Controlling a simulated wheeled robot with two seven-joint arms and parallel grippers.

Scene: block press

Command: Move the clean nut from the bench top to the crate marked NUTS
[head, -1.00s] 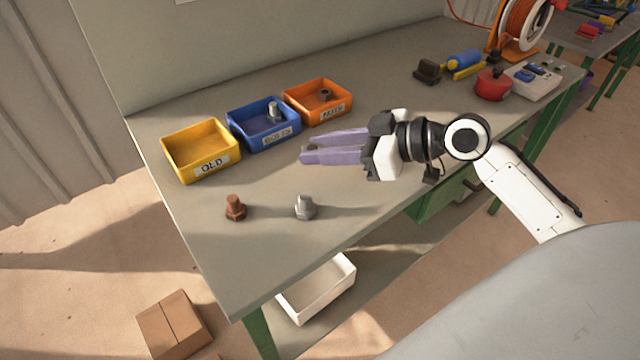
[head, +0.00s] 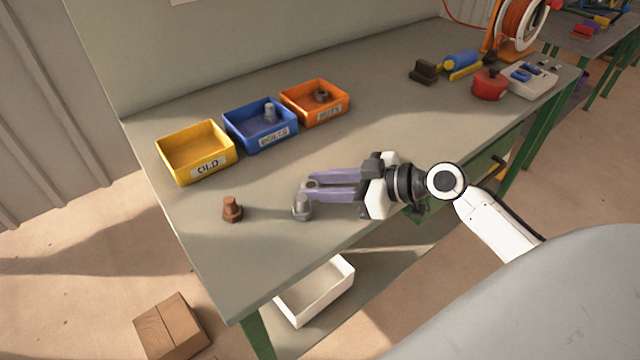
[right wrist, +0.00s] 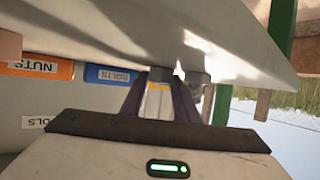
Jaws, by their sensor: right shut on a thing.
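My right gripper (head: 308,188) is shut on the clean nut (head: 313,184), a small grey piece mostly hidden between the purple fingertips. It also shows between the fingers in the right wrist view (right wrist: 160,76). The fingertips are over the bench top (head: 250,260), just behind a grey bolt (head: 303,210) that stands upright there. I cannot tell whether they touch it. The orange crate marked NUTS (head: 331,114) is farther back and holds a dark nut (head: 321,96). My left gripper is not in view.
A blue crate marked BOLTS (head: 262,141), with a grey bolt inside, and an empty yellow crate marked OLD (head: 196,170) stand left of the orange one. A rusty bolt (head: 232,210) stands in front. Tools and a red pot (head: 489,84) are at the far right.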

